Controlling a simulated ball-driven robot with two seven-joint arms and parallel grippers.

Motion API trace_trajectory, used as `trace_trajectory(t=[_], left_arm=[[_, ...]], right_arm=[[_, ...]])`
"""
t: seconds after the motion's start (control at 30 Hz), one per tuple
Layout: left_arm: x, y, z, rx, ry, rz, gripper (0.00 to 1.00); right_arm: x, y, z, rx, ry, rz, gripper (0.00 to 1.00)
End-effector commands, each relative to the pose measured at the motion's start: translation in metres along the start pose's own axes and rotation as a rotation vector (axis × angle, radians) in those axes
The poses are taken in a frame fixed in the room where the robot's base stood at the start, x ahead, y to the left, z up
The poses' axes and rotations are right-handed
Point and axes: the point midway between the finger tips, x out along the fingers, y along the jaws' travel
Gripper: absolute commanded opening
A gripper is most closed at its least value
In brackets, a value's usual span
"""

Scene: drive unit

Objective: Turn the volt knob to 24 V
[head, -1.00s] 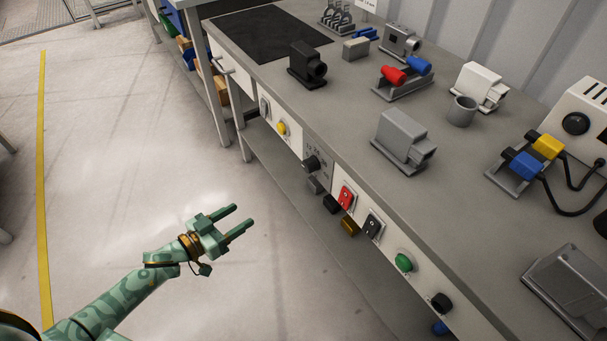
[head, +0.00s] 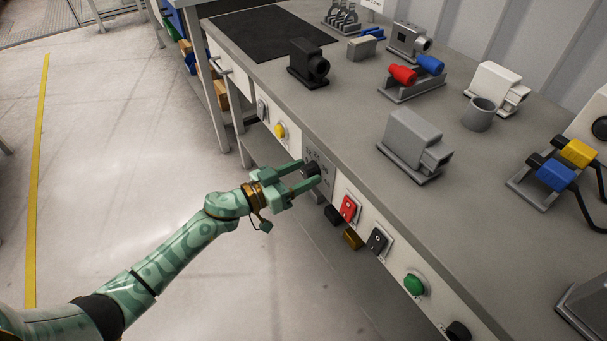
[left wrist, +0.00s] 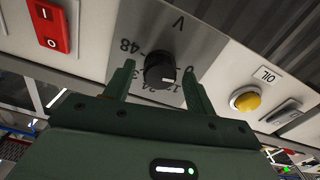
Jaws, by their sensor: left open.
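The volt knob (head: 311,169) is black and round on a grey plate (head: 318,160) set in the white front panel of the bench. In the left wrist view the knob (left wrist: 160,71) carries a pale pointer line, and the plate shows a "V" and a scale; "48" and "0" can be read, the other marks are partly hidden or unclear. My left gripper (head: 312,173) is open, with one finger on each side of the knob; it also shows in the left wrist view (left wrist: 160,85). I cannot tell whether the fingers touch the knob. My right gripper is not in view.
Beside the plate are a red rocker switch (head: 349,208), a black switch (head: 378,241) and a green button (head: 414,284). A yellow button (head: 280,130) lies on the other side. The bench top (head: 350,120) overhangs the panel; the floor in front is free.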

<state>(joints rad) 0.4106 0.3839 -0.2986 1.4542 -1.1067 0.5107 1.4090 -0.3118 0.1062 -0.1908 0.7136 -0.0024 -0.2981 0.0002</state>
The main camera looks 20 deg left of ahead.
Motion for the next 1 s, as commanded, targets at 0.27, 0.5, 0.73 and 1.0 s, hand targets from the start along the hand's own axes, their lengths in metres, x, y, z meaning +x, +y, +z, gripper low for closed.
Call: trace_trajectory(t=[0.27,0.5,0.73,1.0], left_arm=[[0.005,0.000,-0.001,0.000,0.001,-0.001,0.55],[0.004,0.000,-0.001,0.000,0.001,-0.001,0.11],[0.004,0.000,-0.001,0.010,0.001,-0.001,0.11],[0.004,0.000,-0.002,0.112,0.001,-0.001,0.11]], right_arm=[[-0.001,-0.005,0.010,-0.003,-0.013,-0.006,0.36],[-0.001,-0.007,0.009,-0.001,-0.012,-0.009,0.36],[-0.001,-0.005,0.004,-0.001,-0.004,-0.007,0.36],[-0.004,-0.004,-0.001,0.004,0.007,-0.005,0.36]])
